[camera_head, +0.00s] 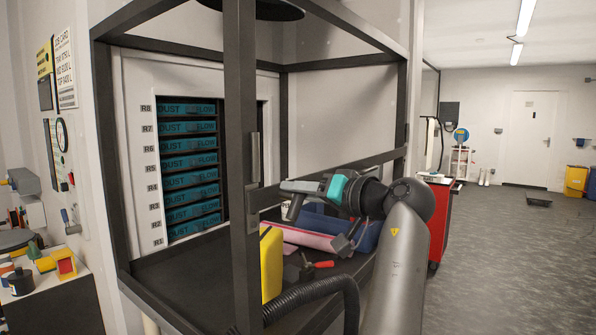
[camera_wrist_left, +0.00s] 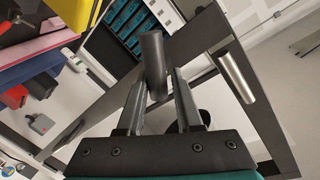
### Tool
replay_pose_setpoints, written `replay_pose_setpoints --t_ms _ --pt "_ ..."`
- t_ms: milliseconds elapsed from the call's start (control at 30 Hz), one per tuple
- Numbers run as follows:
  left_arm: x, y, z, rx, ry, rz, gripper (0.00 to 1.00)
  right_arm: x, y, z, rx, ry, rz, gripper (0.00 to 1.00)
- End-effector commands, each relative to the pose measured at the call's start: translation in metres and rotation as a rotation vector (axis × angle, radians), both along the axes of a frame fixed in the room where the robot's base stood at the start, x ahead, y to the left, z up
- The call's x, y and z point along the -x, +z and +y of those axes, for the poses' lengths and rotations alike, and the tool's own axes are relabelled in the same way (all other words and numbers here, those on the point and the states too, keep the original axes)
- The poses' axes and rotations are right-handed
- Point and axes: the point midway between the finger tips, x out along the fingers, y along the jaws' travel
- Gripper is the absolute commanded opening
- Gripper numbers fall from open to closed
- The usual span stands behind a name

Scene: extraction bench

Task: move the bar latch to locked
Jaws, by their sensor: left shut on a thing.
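The bar latch is a short grey bar; in the left wrist view the bar latch (camera_wrist_left: 153,58) stands between the two fingers of my left gripper (camera_wrist_left: 157,92). The left gripper is shut on it. In the head view my left gripper (camera_head: 287,188) points left at the dark front post, close beside the small grey latch part on that post (camera_head: 252,194). The contact itself is hard to see there. Whether the latch is locked cannot be told. My right gripper is not in view.
The dark frame (camera_head: 238,110) surrounds a rack of blue-green slabs (camera_head: 190,155). A silver handle (camera_wrist_left: 237,76) is fixed to the post near the latch. A yellow item (camera_head: 271,262), a pink roll (camera_head: 305,238) and a black hose (camera_head: 315,288) lie below my left gripper.

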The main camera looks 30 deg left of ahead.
Motion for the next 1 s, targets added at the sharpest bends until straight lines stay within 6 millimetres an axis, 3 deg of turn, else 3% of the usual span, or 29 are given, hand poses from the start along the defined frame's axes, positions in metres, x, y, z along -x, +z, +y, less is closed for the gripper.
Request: replay_pose_setpoints --t_ms 33,600,1000 --pt "-0.003 0.003 -0.001 -0.002 -0.009 0.052 0.00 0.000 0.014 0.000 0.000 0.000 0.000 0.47" --pt "-0.004 -0.004 -0.001 -0.040 -0.004 0.593 0.00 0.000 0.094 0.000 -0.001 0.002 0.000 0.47" --pt "-0.004 -0.012 0.000 -0.057 -0.001 0.869 0.00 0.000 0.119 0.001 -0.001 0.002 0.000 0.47"
